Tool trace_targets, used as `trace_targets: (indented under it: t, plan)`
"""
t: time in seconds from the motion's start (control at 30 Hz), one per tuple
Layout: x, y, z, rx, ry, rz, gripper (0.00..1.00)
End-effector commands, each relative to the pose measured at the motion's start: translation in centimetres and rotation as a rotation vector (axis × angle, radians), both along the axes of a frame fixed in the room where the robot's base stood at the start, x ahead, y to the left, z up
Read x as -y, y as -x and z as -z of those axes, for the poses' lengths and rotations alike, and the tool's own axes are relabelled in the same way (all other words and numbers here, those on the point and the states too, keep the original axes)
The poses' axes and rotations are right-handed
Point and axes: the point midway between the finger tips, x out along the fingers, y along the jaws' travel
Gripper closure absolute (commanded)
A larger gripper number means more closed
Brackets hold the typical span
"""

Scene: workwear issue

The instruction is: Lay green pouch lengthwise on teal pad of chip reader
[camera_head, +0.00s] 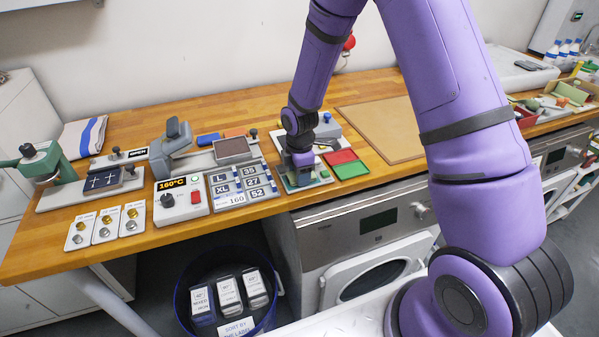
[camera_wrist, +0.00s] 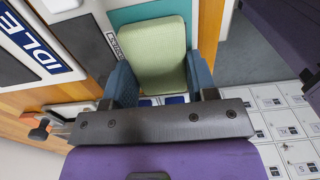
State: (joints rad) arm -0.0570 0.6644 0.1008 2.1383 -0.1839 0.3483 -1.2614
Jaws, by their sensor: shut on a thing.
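The pale green pouch (camera_wrist: 158,52) is between the two blue-teal fingers of my gripper (camera_wrist: 160,78), which is shut on it. In the wrist view, the teal pad (camera_wrist: 140,13) of the chip reader shows beyond and beside the pouch. The pouch overlaps the pad in this view; I cannot tell whether they touch. In the head view my gripper (camera_head: 302,166) points down over the chip reader (camera_head: 318,183) near the front edge of the bench and hides most of it. The pouch is not clear there.
A red and a green tray (camera_head: 350,170) lie just right of the reader. A size card board (camera_head: 242,186) and a 160°C heater box (camera_head: 181,196) stand to its left. An IDLE sign (camera_wrist: 36,42) shows in the wrist view. A bare brown board (camera_head: 385,128) lies behind right.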

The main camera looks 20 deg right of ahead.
Motion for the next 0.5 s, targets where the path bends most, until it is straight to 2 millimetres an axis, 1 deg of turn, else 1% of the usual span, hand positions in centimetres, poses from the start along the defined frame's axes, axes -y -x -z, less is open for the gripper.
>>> trace_targets:
  t: [0.3, 0.33, 0.43, 0.5]
  plan:
    - [-0.02, -0.02, 0.19, 0.001, 0.0, 0.0, 0.71]
    - [-0.02, -0.03, 0.22, 0.002, 0.0, 0.0, 0.46]
    - [-0.03, -0.03, 0.18, 0.002, 0.0, 0.0, 0.23]
    - [-0.03, -0.03, 0.18, 0.002, 0.0, 0.0, 0.22]
